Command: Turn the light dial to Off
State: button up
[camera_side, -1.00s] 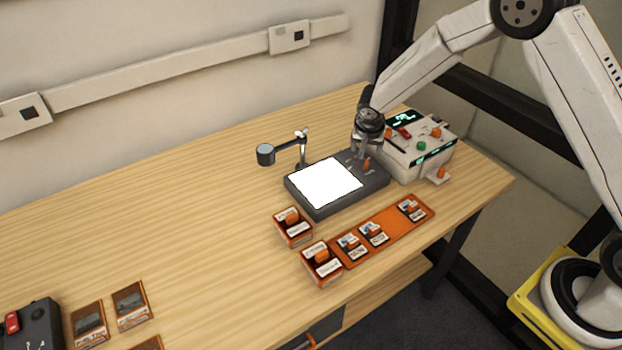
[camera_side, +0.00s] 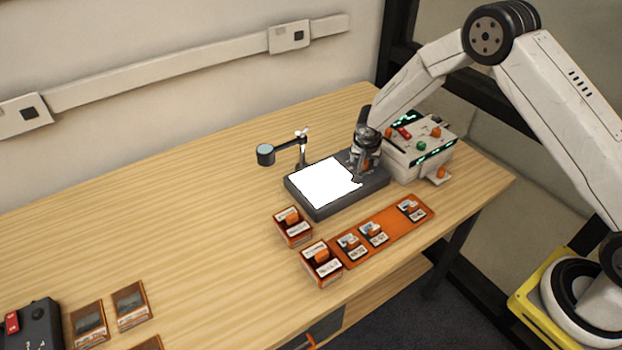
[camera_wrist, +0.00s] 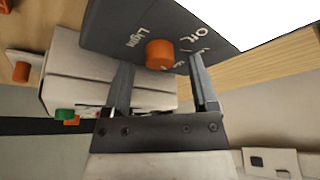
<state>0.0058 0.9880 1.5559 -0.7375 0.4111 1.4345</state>
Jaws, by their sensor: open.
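The orange light dial (camera_wrist: 160,53) shows in the wrist view on the dark panel of the light box (camera_wrist: 110,22). The words "Light" and "Off" are printed beside it; other marks are partly hidden by a finger. My gripper (camera_wrist: 160,68) is open, with one fingertip on each side of the dial and a visible gap to it. In the side view my gripper (camera_side: 362,174) is over the right end of the light box (camera_side: 320,211), and hides the dial there. The box's top panel glows white. The dial's exact pointing cannot be told.
A white device (camera_side: 412,160) with a green button and orange knobs stands close right of the light box. A small lamp-like arm (camera_side: 266,154) stands behind it. An orange tray (camera_side: 388,229) and two orange boxes (camera_side: 293,229) lie in front. The table's left middle is clear.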

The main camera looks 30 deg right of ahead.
jog(key=shift+w+d+f, duration=0.15)
jog(key=shift+f, duration=0.35)
grip_shut()
